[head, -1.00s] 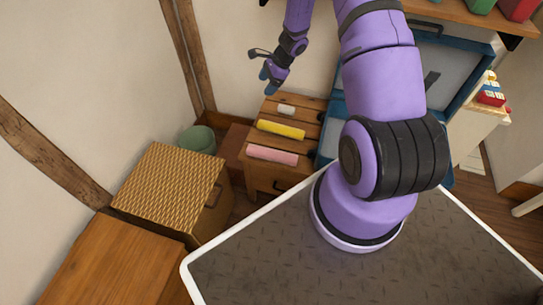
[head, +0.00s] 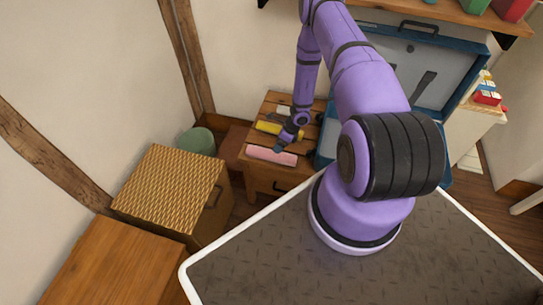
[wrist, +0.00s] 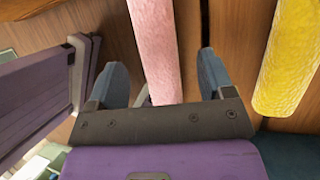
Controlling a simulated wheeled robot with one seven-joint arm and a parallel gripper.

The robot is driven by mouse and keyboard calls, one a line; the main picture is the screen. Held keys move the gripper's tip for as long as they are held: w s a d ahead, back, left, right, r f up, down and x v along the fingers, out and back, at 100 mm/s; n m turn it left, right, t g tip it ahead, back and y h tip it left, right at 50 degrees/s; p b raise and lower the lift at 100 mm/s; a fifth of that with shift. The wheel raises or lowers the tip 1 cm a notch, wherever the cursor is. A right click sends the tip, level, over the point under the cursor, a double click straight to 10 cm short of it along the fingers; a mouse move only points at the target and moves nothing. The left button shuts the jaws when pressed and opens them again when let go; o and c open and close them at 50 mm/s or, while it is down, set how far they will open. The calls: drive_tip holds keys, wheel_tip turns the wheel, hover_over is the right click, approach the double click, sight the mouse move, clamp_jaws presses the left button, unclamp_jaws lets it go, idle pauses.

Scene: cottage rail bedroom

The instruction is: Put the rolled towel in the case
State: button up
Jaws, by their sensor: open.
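A pink roll (head: 271,155) and a yellow roll (head: 268,128), both like rolled towels, lie on a small wooden cabinet (head: 262,173). A small white roll (head: 284,110) lies behind them. The blue case (head: 448,38) stands open at the right, its grey-lined lid raised; my arm hides much of its lower part. My gripper (head: 281,142) is over the cabinet, close to the pink roll. In the wrist view the open fingers (wrist: 160,78) show on either side of the pink roll (wrist: 155,45), apart from it; its height above the roll is unclear. The yellow roll (wrist: 290,65) is to the right.
A woven basket box (head: 170,188) and a wooden surface (head: 110,265) are at the left. A green bin (head: 197,141) stands behind the basket. A shelf (head: 450,12) hangs above the case. A cream stand with colourful items (head: 485,98) is at the right.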

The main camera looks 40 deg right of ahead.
sight(272, 153)
drive_tip(key=shift+a+x, duration=0.2)
drive_tip(key=shift+x, duration=3.35)
drive_tip(key=shift+r, duration=0.1)
drive_tip(key=c, duration=0.8)
